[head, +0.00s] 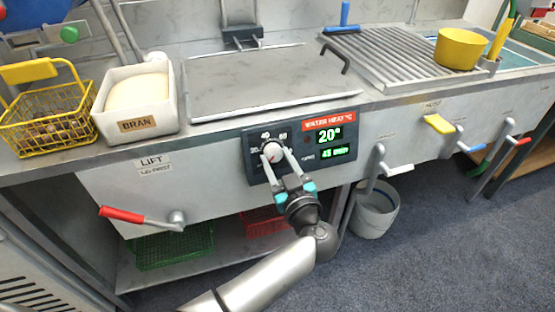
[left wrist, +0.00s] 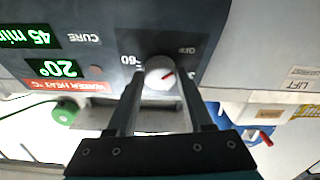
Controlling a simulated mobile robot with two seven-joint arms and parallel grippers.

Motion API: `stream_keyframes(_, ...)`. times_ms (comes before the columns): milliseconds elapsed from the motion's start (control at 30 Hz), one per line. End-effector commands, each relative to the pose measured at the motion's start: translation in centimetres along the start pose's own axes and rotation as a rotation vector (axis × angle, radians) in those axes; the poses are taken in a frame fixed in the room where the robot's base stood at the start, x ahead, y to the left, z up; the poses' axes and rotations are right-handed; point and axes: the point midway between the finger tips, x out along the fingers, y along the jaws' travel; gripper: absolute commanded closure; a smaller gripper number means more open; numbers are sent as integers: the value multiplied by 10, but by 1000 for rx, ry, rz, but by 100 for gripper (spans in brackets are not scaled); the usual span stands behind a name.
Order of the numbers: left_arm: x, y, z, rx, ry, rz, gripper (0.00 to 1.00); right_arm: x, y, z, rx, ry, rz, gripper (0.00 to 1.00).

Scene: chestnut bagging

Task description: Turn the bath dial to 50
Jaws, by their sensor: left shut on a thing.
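The bath dial (head: 272,152) is a round pale knob on the dark control panel (head: 253,171) on the front of the bath. Numbers around it include 40 and 60. The panel's green display (head: 329,136) reads 20°. My left gripper (head: 276,157) is shut on the dial, with one finger on each side of it. In the left wrist view the panel appears upside down. My right gripper is not in view.
A lower display (head: 335,153) shows a 45-minute cure time. A red lift lever (head: 122,214) sticks out at the left. A bran box (head: 136,104) and yellow wire basket (head: 47,108) stand on the counter.

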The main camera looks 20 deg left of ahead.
Motion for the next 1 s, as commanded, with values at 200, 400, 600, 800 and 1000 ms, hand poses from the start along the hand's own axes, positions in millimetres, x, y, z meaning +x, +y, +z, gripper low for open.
stream_keyframes(200, 0, 0, 0, 0, 1, 0, 88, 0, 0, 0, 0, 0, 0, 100)
stream_keyframes(400, 0, 0, 0, 0, 1, 0, 100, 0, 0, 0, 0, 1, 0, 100)
stream_keyframes(600, 1, -1, -1, 22, 1, 7, 100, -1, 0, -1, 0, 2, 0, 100)
stream_keyframes(800, 1, -2, -1, 108, 0, 33, 100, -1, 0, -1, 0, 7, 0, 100)
stream_keyframes(1000, 1, -4, -2, 259, -3, 80, 100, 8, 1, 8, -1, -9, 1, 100)
